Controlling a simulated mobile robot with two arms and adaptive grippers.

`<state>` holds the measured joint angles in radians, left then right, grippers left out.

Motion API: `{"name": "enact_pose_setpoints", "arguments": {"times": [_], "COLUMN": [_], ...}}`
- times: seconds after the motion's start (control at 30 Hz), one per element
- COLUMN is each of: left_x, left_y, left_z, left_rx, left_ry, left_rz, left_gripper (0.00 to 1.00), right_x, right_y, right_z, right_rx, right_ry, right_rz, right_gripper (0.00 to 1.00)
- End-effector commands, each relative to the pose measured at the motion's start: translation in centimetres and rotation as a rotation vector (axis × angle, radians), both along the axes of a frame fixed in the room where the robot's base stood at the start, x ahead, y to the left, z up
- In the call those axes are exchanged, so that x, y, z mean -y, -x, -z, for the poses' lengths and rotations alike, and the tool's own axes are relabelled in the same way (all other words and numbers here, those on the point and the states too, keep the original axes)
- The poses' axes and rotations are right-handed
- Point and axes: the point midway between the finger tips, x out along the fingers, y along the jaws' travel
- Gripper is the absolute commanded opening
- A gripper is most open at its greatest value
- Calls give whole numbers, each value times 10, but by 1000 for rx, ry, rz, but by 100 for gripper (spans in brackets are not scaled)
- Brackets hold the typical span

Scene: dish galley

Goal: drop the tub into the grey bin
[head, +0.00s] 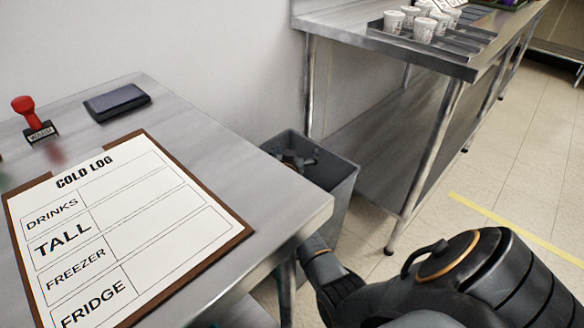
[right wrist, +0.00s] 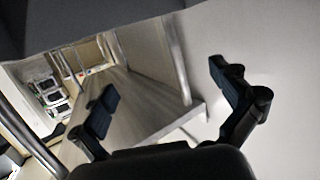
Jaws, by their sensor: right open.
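Several small white tubs (head: 424,30) with red marks stand on a metal tray at the back right; I cannot tell which one the task means. My left gripper is out of view.
The near steel table (head: 215,125) holds a clipboard (head: 130,225) marked COLD LOG, a red-handled stamp (head: 32,115) and a dark flat pad (head: 117,102). The far table (head: 385,48) carries the metal tray (head: 470,45). Open floor (head: 500,165) lies at the right.

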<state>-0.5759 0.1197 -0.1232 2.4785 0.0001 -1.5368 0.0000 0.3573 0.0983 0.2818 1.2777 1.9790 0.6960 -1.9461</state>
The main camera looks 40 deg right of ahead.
Motion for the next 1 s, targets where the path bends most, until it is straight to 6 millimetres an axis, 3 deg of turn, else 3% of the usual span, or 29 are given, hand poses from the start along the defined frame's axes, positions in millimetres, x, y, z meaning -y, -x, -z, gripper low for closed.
{"name": "enact_pose_setpoints", "arguments": {"times": [0.2, 0.4, 1.0], "left_x": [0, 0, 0], "left_y": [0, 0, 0], "left_z": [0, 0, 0], "left_rx": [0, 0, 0], "left_ry": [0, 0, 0], "left_rz": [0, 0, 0], "left_gripper": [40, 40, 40], "right_x": [0, 0, 0], "right_y": [-1, -1, -1], "right_z": [-46, -70, -74], "right_rx": [5, 3, 1], "right_ry": [2, 2, 1], "right_rz": [0, 0, -1], "right_gripper": [100, 100, 100]}}
